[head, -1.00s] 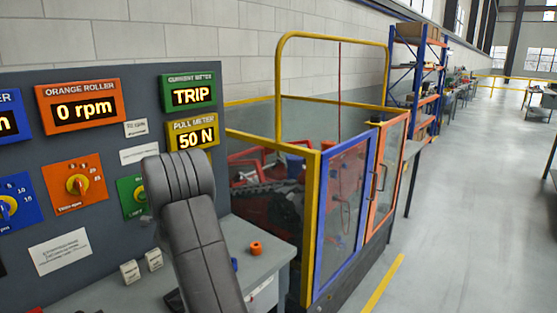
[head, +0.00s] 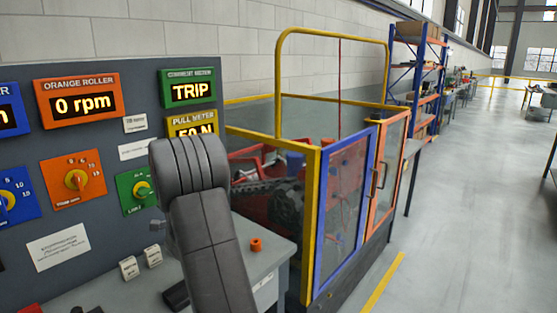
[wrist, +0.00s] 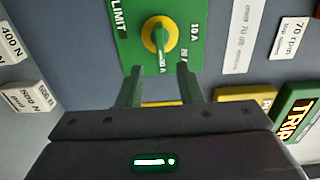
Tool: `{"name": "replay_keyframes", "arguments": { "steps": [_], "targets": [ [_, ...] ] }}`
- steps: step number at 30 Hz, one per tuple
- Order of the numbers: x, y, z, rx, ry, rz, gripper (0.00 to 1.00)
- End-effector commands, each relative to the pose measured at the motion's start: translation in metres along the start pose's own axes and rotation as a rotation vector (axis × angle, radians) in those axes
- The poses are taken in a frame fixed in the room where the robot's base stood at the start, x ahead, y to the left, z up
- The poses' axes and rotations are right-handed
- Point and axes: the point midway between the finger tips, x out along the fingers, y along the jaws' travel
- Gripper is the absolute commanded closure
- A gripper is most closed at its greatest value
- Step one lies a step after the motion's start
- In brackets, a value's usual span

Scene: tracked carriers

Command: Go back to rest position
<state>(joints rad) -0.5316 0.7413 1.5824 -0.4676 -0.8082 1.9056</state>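My gripper (wrist: 158,72) is open and empty in the wrist view, its two dark fingers apart. The fingers stand in front of the green LIMIT plate (wrist: 125,45) with its yellow knob (wrist: 158,36), just short of the knob in the picture. Whether they touch the plate, I cannot tell. In the head view my arm rises in front of the panel (head: 100,215), and the gripper is mostly hidden behind it. The green plate (head: 130,190) shows left of my arm. The current meter (head: 190,90) reads TRIP; the orange roller display (head: 80,104) reads 0 rpm.
A yellow-framed cage (head: 312,225) with blue and orange doors (head: 390,165) stands right of the panel, holding a red machine with black tracks (head: 280,200). Small blocks (head: 130,268) and an orange ring (head: 256,244) lie on the bench (head: 270,255). The floor (head: 460,220) at right is clear.

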Motion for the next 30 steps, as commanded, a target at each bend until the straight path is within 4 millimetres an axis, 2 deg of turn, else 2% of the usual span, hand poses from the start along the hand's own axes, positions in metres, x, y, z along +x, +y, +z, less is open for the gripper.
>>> {"name": "replay_keyframes", "arguments": {
  "steps": [6,12,30],
  "targets": [
    [-0.042,0.001,-0.001,0.001,0.002,-0.001,0.67],
    [-0.069,0.000,0.000,0.001,0.000,-0.001,0.67],
    [0.045,-0.002,0.001,0.001,-0.001,-0.001,0.67]
  ]
}}
